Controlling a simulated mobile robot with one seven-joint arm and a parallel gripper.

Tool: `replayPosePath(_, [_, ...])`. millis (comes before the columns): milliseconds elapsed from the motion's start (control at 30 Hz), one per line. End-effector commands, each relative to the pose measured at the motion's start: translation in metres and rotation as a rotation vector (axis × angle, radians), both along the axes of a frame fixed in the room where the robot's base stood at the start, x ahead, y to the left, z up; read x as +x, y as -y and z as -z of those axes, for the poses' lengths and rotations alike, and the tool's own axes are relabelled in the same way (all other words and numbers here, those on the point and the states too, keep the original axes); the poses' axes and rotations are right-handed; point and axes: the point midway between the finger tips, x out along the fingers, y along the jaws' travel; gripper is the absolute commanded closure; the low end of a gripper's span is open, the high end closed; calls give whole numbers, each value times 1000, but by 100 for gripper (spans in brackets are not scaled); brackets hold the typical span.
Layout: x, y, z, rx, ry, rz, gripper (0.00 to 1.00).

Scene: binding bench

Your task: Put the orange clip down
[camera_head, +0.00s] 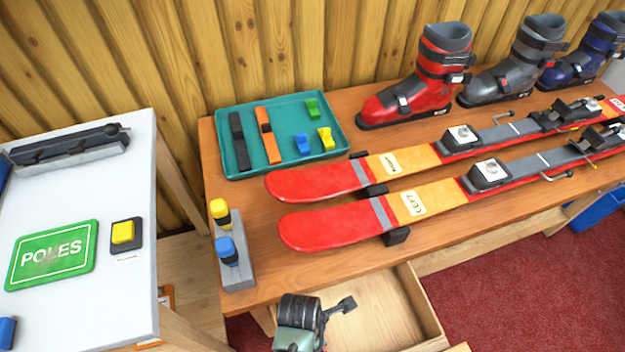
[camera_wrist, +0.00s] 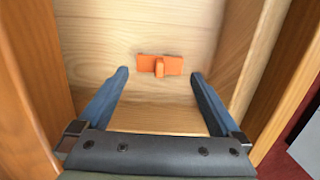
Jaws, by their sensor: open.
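The orange clip (camera_wrist: 172,65) lies on the pale wooden floor of the open drawer (camera_wrist: 100,25). My gripper (camera_wrist: 159,74) is open, with its two blue-grey fingers apart and nothing between them that I can see held. In the wrist view the clip shows just past the fingertips, between them and apart from both. In the head view the drawer (camera_head: 398,312) is pulled out below the bench front, and part of my arm end shows at its left. The clip is hidden in that view.
The bench (camera_head: 275,275) carries two red skis (camera_head: 320,182), several ski boots (camera_head: 415,90) and a teal tray (camera_head: 285,112) with small coloured pieces. A grey stand (camera_head: 238,258) with yellow and blue knobs sits at its left end. A white table (camera_head: 60,190) stands left.

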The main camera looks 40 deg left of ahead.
Motion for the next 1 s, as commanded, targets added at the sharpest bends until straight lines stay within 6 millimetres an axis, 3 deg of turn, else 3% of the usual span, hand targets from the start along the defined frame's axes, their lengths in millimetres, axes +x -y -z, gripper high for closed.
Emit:
replayPosePath(33, [-1,-1,-16,1,2,-1,0])
replayPosePath(200, [-4,-4,-50,1,2,0,0])
replayPosePath(400, [-7,-5,-74,-1,1,0,0])
replayPosePath(1000, [-8,-6,-79,0,0,0,0])
